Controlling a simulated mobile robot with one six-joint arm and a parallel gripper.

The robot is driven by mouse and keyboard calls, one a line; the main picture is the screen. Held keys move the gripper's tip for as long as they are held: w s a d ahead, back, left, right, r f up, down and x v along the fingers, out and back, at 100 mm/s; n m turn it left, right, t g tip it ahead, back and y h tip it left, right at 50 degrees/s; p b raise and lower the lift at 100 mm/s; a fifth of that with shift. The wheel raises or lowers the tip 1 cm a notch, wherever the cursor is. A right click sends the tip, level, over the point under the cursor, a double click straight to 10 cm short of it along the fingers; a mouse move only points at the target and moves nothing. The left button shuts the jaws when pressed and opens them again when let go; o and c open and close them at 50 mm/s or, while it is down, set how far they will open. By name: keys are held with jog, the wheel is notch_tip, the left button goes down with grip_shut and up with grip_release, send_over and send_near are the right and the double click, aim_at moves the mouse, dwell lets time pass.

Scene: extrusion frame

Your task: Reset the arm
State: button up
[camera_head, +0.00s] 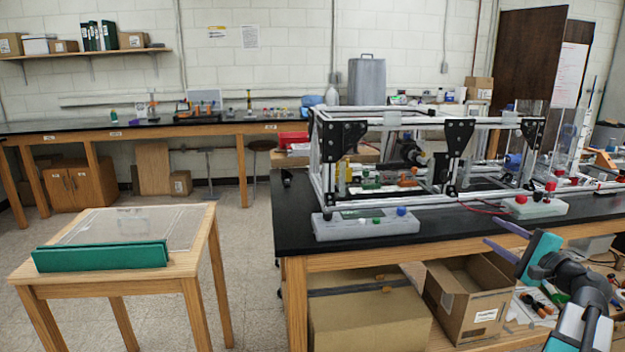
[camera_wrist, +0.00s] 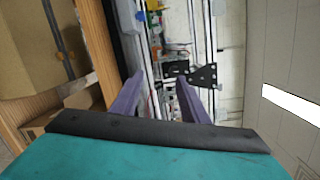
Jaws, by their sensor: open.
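My gripper (camera_head: 502,240) is at the lower right of the head view, in front of the black-topped bench. Its two purple fingers are spread apart with nothing between them. In the wrist view my gripper (camera_wrist: 160,98) also shows open and empty, with the bench edge and the frame beyond the fingers. The aluminium extrusion frame (camera_head: 390,117) with black corner plates stands on the bench (camera_head: 292,222), beyond my gripper and apart from it. The wrist view is turned on its side and shows a black plate (camera_wrist: 203,77) of the frame.
Cardboard boxes (camera_head: 365,318) sit under the bench. A small wooden table (camera_head: 190,284) with a green part (camera_head: 100,256) stands at left. Open floor (camera_head: 250,290) lies between table and bench.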

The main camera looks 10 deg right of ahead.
jog(key=w+a+f+n+g+y+p, duration=0.1)
jog(key=w+a+f+y, duration=0.1)
jog(key=w+a+f, duration=0.35)
jog(key=w+a+f+g+y, duration=0.2)
jog(key=a+f, duration=0.5)
jog(key=a, duration=0.3)
jog(key=w+a+f+n+g+y+p, duration=0.1)
jog(key=w+a+f, duration=0.3)
jog(key=a+f, duration=0.3)
jog(key=s+a+f+n+g+y+p, duration=0.1)
jog(key=s+a+f+n+g, duration=0.15)
jog(key=a+f, duration=0.8)
jog(key=s+a+f+n+g+y+p, duration=0.15)
jog(key=a+f+g, duration=0.25)
jog(key=a+f, duration=0.6)
jog(key=s+a+f+n+g+h, duration=0.1)
jog(key=s+a+f+n+g, duration=0.25)
jog(key=s+a+f, duration=0.6)
jog(key=s+a+f+n+g+h, duration=0.1)
jog(key=s+a+f+n+g, duration=0.35)
jog(key=s, duration=0.75)
jog(key=s+f+n+g+h+p, duration=0.1)
jog(key=s+f+n+g+h, duration=0.15)
jog(key=s+f, duration=0.6)
jog(key=s+d+n+g+h, duration=0.2)
jog(key=s+d+n+h, duration=0.2)
jog(key=s+d, duration=0.3)
jog(key=shift+d+r, duration=0.3)
jog(key=shift+d, duration=0.6)
